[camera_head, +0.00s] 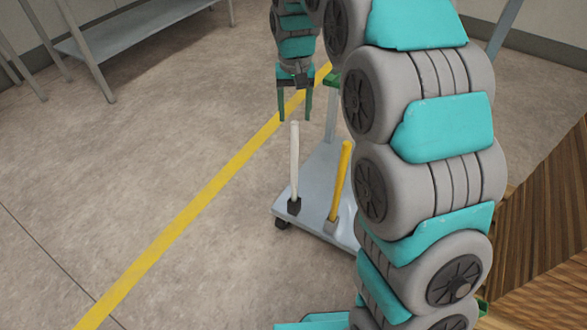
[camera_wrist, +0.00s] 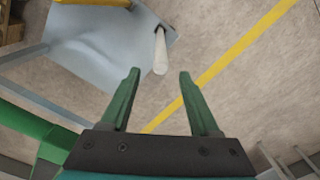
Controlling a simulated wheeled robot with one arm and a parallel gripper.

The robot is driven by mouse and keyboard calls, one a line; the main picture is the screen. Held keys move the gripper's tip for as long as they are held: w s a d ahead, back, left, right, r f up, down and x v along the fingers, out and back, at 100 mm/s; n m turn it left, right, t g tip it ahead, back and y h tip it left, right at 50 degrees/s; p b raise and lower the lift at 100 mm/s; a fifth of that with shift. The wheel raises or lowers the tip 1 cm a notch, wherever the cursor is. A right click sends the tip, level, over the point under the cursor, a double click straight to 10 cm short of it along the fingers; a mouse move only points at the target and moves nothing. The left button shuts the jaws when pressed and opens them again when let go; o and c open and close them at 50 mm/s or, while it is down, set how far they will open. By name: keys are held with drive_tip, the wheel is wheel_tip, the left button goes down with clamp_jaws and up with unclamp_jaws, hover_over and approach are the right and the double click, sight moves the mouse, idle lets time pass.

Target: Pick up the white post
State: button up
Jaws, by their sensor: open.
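The white post (camera_head: 294,160) stands upright in a dark socket at the left corner of a grey wheeled cart (camera_head: 315,185). My gripper (camera_head: 295,108) is open and points down just above the post's top, with nothing between the fingers. In the wrist view, the white post (camera_wrist: 160,52) shows beyond the fingertips, roughly midway between the two green fingers of my gripper (camera_wrist: 160,75). A gap appears to remain between the fingertips and the post in that view.
A yellow post (camera_head: 340,180) stands on the same cart, right of the white one. A green-topped upright (camera_head: 332,110) rises behind. A grey metal table (camera_head: 130,35) stands at the back left. The floor with its yellow line (camera_head: 190,210) is clear.

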sight(294, 135)
drive_tip(key=f, duration=0.7)
drive_tip(key=shift+s+f, duration=0.25)
drive_tip(key=shift+f, duration=0.05)
clamp_jaws()
idle(1.2)
